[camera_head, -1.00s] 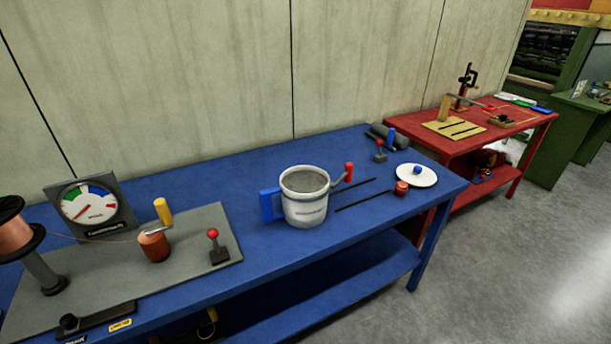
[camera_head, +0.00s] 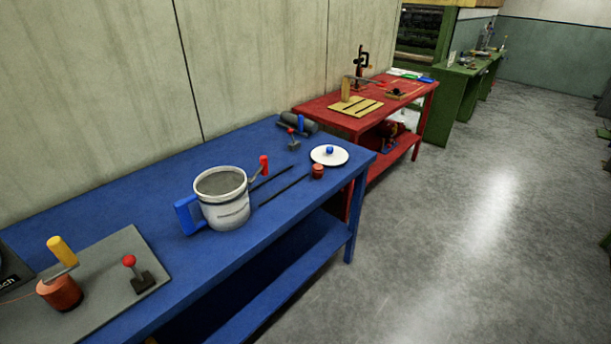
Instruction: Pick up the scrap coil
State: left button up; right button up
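Nothing in view is plainly marked as the scrap coil. A copper-red wound coil (camera_head: 60,293) sits on the grey plate at the lower left, under a crank with a yellow handle (camera_head: 61,251); a thin wire runs from it to the left. A small red cylinder (camera_head: 317,172) stands on the blue bench beside the white lid; I cannot tell whether it is a coil. Neither of my grippers shows in the head view.
The blue bench (camera_head: 110,200) bears a white pot (camera_head: 228,212) with a blue handle, a white lid (camera_head: 329,155), dark rods and a red-knobbed lever (camera_head: 129,262). A red bench (camera_head: 340,120) and a green bench (camera_head: 460,85) stand beyond. Grey floor (camera_head: 450,240) at right is clear.

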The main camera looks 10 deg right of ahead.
aim_at(317, 169)
jog(key=i+l+u, duration=0.1)
jog(key=i+l, duration=0.4)
jog(key=l, duration=0.2)
jog(key=i+l+u, duration=0.15)
jog(key=i+l, duration=0.1)
jog(key=l, duration=0.1)
